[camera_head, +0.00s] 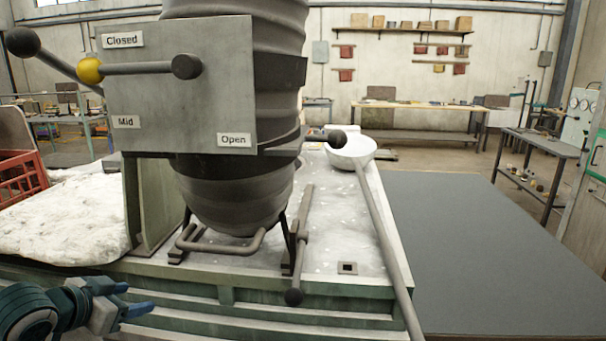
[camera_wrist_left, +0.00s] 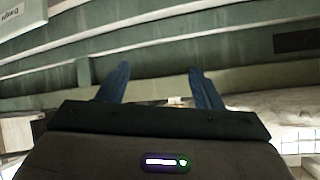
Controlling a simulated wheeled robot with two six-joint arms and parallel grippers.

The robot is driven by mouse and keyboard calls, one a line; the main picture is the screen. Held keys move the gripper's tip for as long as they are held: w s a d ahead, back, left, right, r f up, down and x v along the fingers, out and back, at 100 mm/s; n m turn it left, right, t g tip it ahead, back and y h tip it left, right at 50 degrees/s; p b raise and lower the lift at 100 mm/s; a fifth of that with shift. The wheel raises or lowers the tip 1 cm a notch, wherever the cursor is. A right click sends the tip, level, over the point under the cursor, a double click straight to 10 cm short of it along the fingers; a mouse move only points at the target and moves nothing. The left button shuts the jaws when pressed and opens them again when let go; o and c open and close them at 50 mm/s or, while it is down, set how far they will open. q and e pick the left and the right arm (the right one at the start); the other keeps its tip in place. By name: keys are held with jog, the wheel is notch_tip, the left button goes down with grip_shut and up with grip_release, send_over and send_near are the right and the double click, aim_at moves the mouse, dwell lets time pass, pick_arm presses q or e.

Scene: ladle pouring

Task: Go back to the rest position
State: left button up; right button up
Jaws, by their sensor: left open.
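My left gripper (camera_head: 138,300) is at the lower left of the head view, in front of the green bench's front side, open and empty. In the left wrist view its two blue fingers (camera_wrist_left: 160,82) stand apart with nothing between them, facing the bench's green panels (camera_wrist_left: 150,40). A ladle (camera_head: 350,152) with a pale bowl and a long grey handle lies on the right side of the bench (camera_head: 345,268). Its handle reaches past the front edge. My right gripper is not in view.
A dark ribbed furnace (camera_head: 240,195) stands on the bench, with a panel (camera_head: 180,100) marked Closed, Mid and Open. Its yellow-collared lever (camera_head: 130,68) is near Closed. A white lumpy heap (camera_head: 65,220) and a red crate (camera_head: 20,178) are left. Dark floor (camera_head: 470,250) lies clear at right.

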pick_arm(q)
jog(key=s+d+f+n+g+y, duration=0.1)
jog(key=s+d+f+g, duration=0.15)
jog(key=s+f, duration=0.5)
jog(key=s+d+f+n+g+y, duration=0.1)
jog(key=s+d+f, duration=0.25)
jog(key=f, duration=0.75)
jog(key=s+d+f+n+g+y, duration=0.1)
jog(key=s+f+n+g, duration=0.1)
jog(key=s+f, duration=0.5)
jog(key=s+d+f+n+g+y, duration=0.1)
jog(key=s+f+g, duration=0.15)
jog(key=s, duration=0.75)
jog(key=s+f+x, duration=0.1)
jog(key=s+x, duration=0.2)
jog(key=x, duration=1.1)
jog(key=s+f+x, duration=0.1)
jog(key=s+x, duration=0.3)
jog(key=x, duration=1)
jog(key=s+a+f+g, duration=0.1)
jog(key=s+f, duration=1.6)
jog(key=f, duration=0.2)
jog(key=shift+s+f+g, duration=0.3)
jog(key=shift+s+f, duration=0.05)
jog(key=shift+s, duration=0.05)
jog(key=shift+a, duration=0.15)
